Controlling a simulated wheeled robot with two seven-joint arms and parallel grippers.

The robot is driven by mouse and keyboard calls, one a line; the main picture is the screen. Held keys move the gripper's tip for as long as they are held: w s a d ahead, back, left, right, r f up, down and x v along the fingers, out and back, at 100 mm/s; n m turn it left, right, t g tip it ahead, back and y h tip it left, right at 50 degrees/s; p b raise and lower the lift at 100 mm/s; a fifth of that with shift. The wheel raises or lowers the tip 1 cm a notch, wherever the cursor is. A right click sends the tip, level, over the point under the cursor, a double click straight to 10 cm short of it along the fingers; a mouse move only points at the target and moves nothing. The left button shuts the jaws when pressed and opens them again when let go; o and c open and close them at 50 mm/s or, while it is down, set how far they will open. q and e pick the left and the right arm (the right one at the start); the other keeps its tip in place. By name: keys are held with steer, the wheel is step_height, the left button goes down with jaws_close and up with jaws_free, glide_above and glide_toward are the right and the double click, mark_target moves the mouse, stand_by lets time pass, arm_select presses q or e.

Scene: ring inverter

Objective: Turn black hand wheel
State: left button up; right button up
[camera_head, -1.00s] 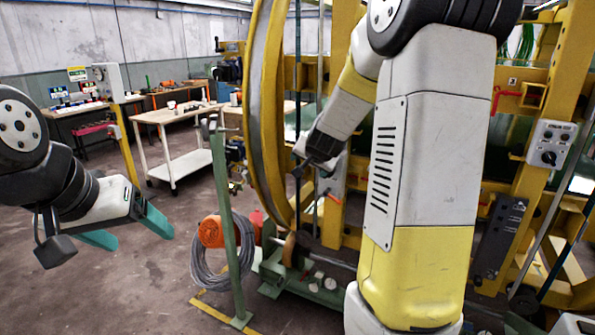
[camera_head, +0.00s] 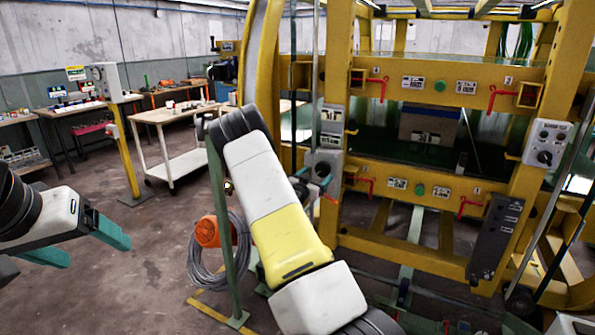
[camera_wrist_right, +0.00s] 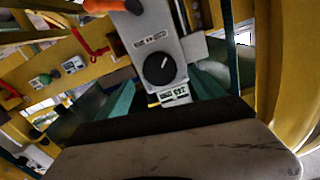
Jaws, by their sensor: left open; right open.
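A black hand wheel (camera_wrist_right: 159,69) with a white mark sits on a grey panel (camera_wrist_right: 155,40) in the right wrist view. What looks like the same wheel shows small in the head view (camera_head: 322,169), on a grey box on the yellow frame. My right gripper (camera_wrist_right: 163,94) is open, with its teal fingers either side of the panel's lower part, below the wheel in the picture. I cannot tell whether they touch the panel. My left gripper (camera_head: 90,248) is open and empty at the left, far from the wheel.
The yellow frame (camera_head: 435,170) carries red levers and another control box (camera_head: 548,143). The tall yellow ring (camera_head: 258,60) stands left of the wheel. A green post (camera_head: 228,235) with coiled cable stands close to my right arm. A white cart (camera_head: 180,130) stands behind.

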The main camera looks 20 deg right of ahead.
mark_target(322, 170)
steer(key=x, duration=0.5)
steer(key=shift+w+d, duration=0.2)
steer(key=c, duration=1.4)
